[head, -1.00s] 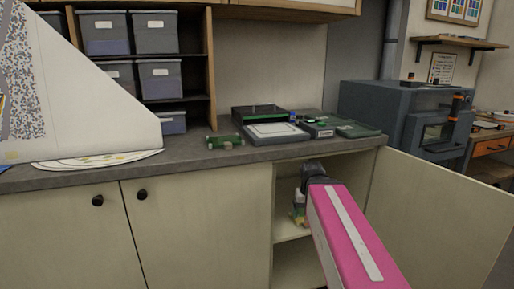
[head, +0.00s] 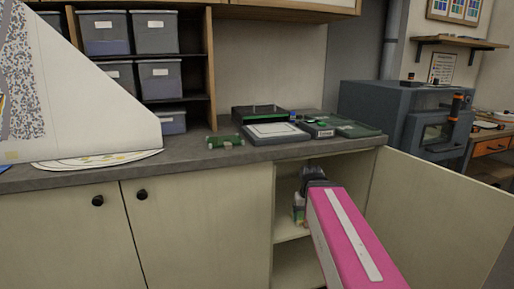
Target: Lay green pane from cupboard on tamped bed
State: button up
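The cupboard (head: 281,222) under the counter stands open, its door (head: 440,205) swung out to the right. My gripper (head: 313,174) is a small dark shape at the cupboard opening, just under the counter edge. My pink arm hides much of the inside, and I cannot see whether the fingers are open or hold anything. A small pale and green thing (head: 299,208) stands on the cupboard shelf, left of and below my gripper. I cannot make out a green pane. A flat tray with a pale, level surface (head: 272,131) lies on the counter and may be the tamped bed.
A dark green case (head: 258,113) is behind the tray, and green blocks (head: 350,129) lie to its right. A small green tool (head: 225,141) lies at left. A grey kiln-like machine (head: 400,110) stands at right. The counter front is clear.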

jog(key=shift+f, duration=0.85)
jog(key=shift+r, duration=0.1)
jog(key=shift+r, duration=2.45)
jog(key=shift+f, duration=2.55)
jog(key=shift+a, duration=0.1)
